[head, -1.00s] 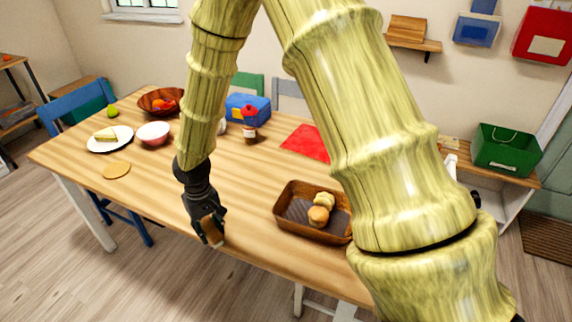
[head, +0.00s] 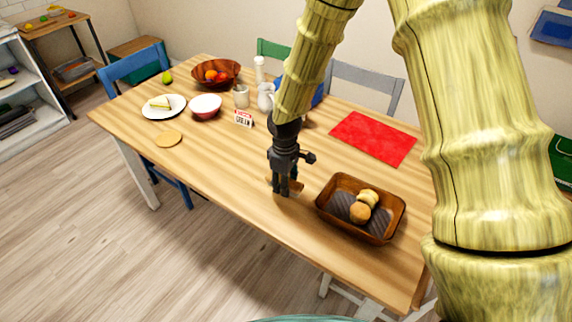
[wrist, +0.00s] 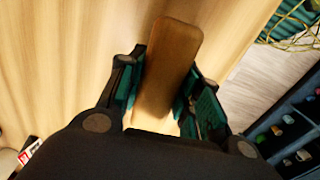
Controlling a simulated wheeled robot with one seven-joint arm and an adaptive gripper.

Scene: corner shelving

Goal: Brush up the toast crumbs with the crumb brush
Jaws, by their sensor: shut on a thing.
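My gripper (head: 287,188) points down, low over the wooden table near its front edge, just left of the bread basket. It is shut on a brown wooden piece, which looks like the crumb brush (wrist: 172,58). In the wrist view the brush's smooth, rounded wooden back lies between the two fingers. In the head view only a small brown part of the brush (head: 297,186) shows beside the fingers. Its bristles are hidden, and I cannot tell whether it touches the tabletop. I cannot make out any toast crumbs in either view.
The basket (head: 335,222) with bread rolls (head: 360,211) stands close right of my gripper. A red cloth (head: 373,138) lies behind it. A card sign (head: 243,119), white jug (head: 265,97), bowl (head: 205,107) and plate (head: 152,112) stand farther back left.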

